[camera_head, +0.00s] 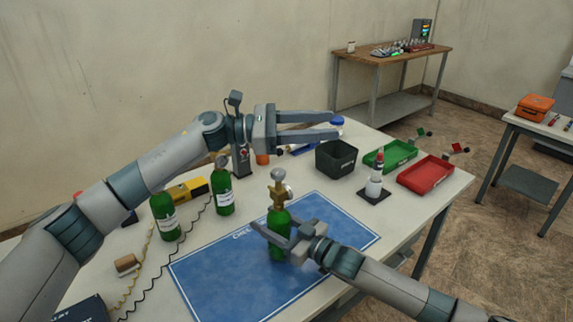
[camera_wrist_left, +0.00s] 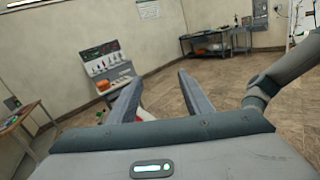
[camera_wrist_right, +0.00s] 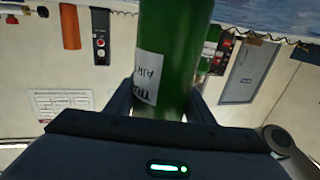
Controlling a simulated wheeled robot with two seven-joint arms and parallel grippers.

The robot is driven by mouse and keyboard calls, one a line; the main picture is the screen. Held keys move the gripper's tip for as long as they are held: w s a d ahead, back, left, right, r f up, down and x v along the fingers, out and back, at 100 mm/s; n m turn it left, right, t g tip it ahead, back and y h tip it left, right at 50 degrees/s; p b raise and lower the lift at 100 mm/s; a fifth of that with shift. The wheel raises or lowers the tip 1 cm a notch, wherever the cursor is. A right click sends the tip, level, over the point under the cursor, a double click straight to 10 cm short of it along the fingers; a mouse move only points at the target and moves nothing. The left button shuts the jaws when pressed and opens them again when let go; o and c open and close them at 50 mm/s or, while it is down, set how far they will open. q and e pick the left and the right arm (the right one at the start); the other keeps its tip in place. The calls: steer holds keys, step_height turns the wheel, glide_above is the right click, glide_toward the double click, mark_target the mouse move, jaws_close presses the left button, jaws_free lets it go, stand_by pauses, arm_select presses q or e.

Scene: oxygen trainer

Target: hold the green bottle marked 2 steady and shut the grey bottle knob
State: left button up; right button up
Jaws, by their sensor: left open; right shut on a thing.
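A green bottle (camera_head: 279,221) with a brass valve and a round gauge (camera_head: 280,188) stands upright on the blue mat (camera_head: 215,268). My right gripper (camera_head: 272,236) is shut around its body from the right; in the right wrist view the green bottle (camera_wrist_right: 172,50) fills the space between the fingers, with a white label partly showing. Whether it carries a 2 cannot be read. The grey knob is too small to make out clearly on the valve. My left gripper (camera_head: 333,126) is open and empty, above the table behind and to the right of the valve.
Two more green bottles (camera_head: 223,188) (camera_head: 164,215) stand left of the mat, near a yellow box (camera_head: 188,190). A black bin (camera_head: 336,158), green tray (camera_head: 390,155), red tray (camera_head: 427,175) and a small cone-shaped stand (camera_head: 374,188) are at the right. The mat's front is clear.

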arm_select(q)
steer(key=n+t, duration=0.2)
steer(key=t, duration=0.2)
steer(key=n+t+y, duration=0.9)
steer(key=n+t, duration=0.2)
glide_toward(282, 169)
steer(key=shift+w+f, duration=0.3)
steer(key=shift+f, duration=0.05)
steer(key=shift+w+d, duration=0.1)
steer(key=shift+w, duration=0.05)
steer(key=x, duration=1.1)
steer(key=shift+w+d+r, duration=0.15)
steer(key=shift+w+d, duration=0.05)
steer(key=shift+w, duration=0.15)
steer(key=shift+c, duration=0.7)
steer(key=c, duration=0.9)
